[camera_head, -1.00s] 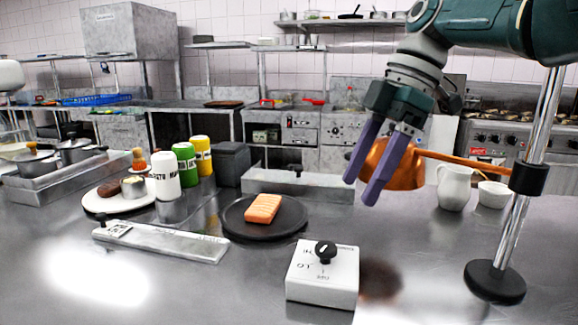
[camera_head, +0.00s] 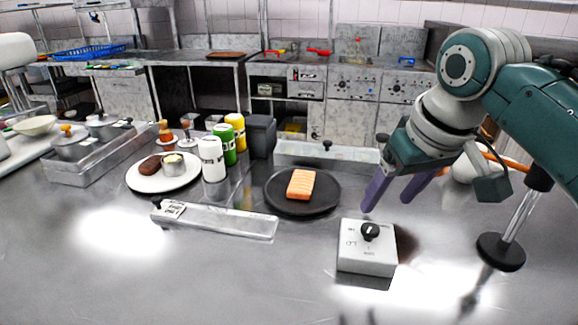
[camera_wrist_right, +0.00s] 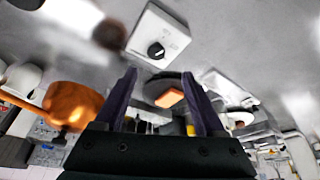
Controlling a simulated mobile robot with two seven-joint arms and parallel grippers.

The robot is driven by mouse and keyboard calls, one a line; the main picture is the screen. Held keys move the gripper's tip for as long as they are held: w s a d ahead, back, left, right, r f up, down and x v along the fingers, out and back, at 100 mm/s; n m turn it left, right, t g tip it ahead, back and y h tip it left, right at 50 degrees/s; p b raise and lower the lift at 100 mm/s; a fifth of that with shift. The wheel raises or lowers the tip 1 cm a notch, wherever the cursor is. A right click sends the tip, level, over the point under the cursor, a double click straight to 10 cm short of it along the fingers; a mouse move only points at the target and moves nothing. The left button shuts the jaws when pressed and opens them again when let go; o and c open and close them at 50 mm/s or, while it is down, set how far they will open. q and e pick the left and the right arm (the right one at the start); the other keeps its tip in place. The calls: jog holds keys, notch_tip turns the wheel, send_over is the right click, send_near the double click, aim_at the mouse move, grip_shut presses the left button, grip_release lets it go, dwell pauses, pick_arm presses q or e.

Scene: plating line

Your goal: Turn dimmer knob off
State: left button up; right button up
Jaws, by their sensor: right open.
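The dimmer is a white box (camera_head: 367,262) on the steel counter with a black knob (camera_head: 370,232) on its top face. In the right wrist view the box (camera_wrist_right: 172,40) and its knob (camera_wrist_right: 156,50) show beyond the fingertips. My right gripper (camera_head: 392,203) has purple fingers spread apart and empty. It hangs above and behind the dimmer box, apart from the knob. The wrist view shows the same open fingers (camera_wrist_right: 165,82). My left gripper is not in view.
A dark plate (camera_head: 279,204) with a salmon piece (camera_head: 301,184) lies left of the dimmer. A ticket rail (camera_head: 235,222) lies further left. A lamp post base (camera_head: 500,252) stands to the right, and a copper lamp (camera_wrist_right: 72,104) shows in the wrist view. The front counter is clear.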

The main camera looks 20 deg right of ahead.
aim_at(371, 228)
jog(key=shift+m, duration=0.5)
jog(key=b+x, duration=0.1)
jog(key=x, duration=0.4)
jog(key=b+x, duration=0.1)
jog(key=x, duration=0.2)
jog(key=shift+s+d+b, duration=0.15)
jog(key=shift+d+b, duration=0.15)
jog(key=shift+b, duration=0.05)
jog(key=shift+x, duration=0.75)
jog(key=shift+r, duration=0.1)
jog(key=c, duration=0.9)
grip_shut()
